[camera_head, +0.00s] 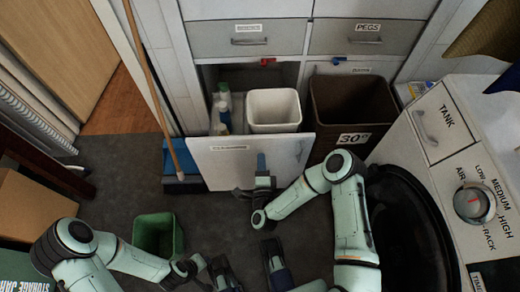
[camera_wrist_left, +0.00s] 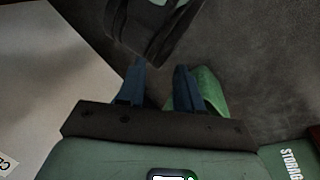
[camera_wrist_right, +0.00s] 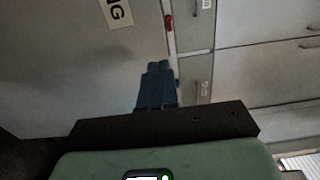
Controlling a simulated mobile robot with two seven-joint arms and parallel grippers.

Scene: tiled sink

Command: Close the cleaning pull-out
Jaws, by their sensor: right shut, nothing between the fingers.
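The cleaning pull-out stands open, its white labelled front panel (camera_head: 225,165) well out from the cabinet. Behind the panel are spray bottles (camera_head: 223,108) and a white bin (camera_head: 274,108). My right gripper (camera_head: 262,163) is shut and empty, in front of the panel right of its label. In the right wrist view its closed blue fingers (camera_wrist_right: 155,85) overlap the panel (camera_wrist_right: 90,80), whose label end "NG" shows; contact cannot be told. My left gripper (camera_wrist_left: 158,85) is low over the floor, its fingers apart with nothing between them.
A brown bin (camera_head: 350,100) marked 30 stands out at the right of the pull-out. A blue-headed broom (camera_head: 180,165) leans at the left. A green bin (camera_head: 158,232) stands on the dark floor. Closed drawers (camera_head: 247,39) sit above; a white appliance (camera_head: 465,160) is at right.

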